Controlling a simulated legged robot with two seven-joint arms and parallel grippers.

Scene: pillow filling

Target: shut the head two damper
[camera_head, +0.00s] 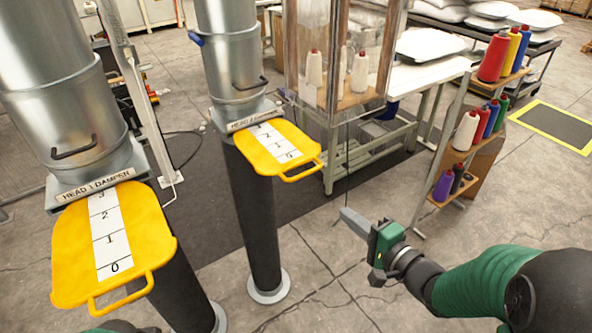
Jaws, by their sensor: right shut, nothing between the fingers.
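The head two damper is a yellow sliding plate (301,147) with a loop handle (301,172) at its front right end. It sticks out from a slot under the second metal duct (232,55), and its white scale shows 2, 1 and 0. The label above it (252,119) reads HEAD, the rest being hard to read. My right gripper (352,222) is shut and empty, below and to the right of the handle, apart from it. Only a sliver of green from my left arm shows at the bottom left edge; its gripper is not visible.
The head one damper plate (148,225) sticks out at left, showing 3 to 0. A dark post (255,220) stands under the head two damper. A clear-walled cabinet (335,60) stands behind it, and a thread rack (478,140) at right. The floor between is clear.

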